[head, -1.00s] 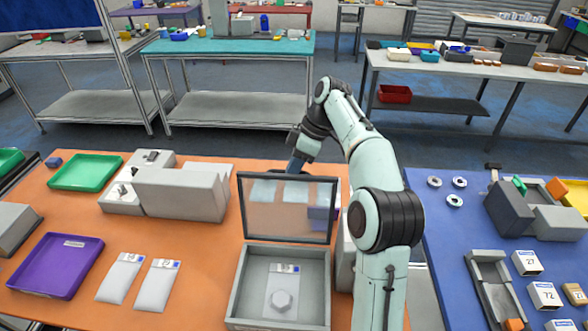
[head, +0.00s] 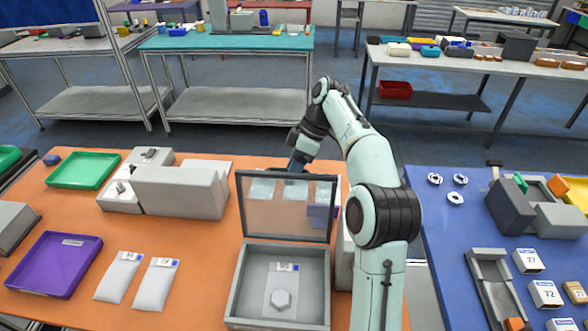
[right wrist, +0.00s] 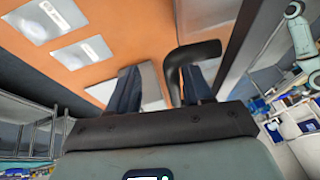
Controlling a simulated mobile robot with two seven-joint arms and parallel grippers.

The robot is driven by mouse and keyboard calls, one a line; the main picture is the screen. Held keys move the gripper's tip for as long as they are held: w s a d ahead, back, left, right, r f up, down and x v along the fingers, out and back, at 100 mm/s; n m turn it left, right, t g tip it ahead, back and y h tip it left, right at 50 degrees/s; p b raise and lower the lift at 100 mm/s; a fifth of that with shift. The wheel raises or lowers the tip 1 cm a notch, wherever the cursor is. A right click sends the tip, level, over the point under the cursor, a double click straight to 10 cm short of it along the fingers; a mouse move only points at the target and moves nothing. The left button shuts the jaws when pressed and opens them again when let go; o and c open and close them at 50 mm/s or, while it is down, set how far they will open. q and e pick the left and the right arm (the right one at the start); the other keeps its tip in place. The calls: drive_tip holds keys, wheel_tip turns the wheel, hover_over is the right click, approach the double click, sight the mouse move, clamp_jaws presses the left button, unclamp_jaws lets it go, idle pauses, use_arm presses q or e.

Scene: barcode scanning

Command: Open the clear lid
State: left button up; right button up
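The clear lid (head: 262,208), a dark-framed see-through pane, stands raised and nearly upright at the back of a grey box (head: 236,285). The box is open on top, and a clear packet with a light hexagonal piece (head: 280,298) lies inside. My right arm reaches past the right side of the lid, and my right gripper (head: 297,165) is just behind its top edge, its tips partly hidden. In the right wrist view, the fingers of my right gripper (right wrist: 161,88) are apart. A black bent bar (right wrist: 185,65) lies near the right finger; I cannot tell whether they touch. My left gripper is not in view.
On the orange table are a grey machine (head: 180,190), a green tray (head: 84,171), a purple tray (head: 54,265) and two white packets (head: 120,277) (head: 156,285). A blue table (head: 437,235) with boxes and rings stands at the right. Orange tabletop is free left of the box.

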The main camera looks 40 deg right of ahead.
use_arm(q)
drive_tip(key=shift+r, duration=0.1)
use_arm(e)
drive_tip(key=shift+d+r, duration=0.1)
drive_tip(key=shift+r, duration=0.1)
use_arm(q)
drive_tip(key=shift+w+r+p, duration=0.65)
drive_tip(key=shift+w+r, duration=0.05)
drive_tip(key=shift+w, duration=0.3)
use_arm(e)
drive_tip(key=v, duration=0.7)
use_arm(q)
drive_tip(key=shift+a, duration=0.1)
use_arm(e)
drive_tip(key=shift+s, duration=0.1)
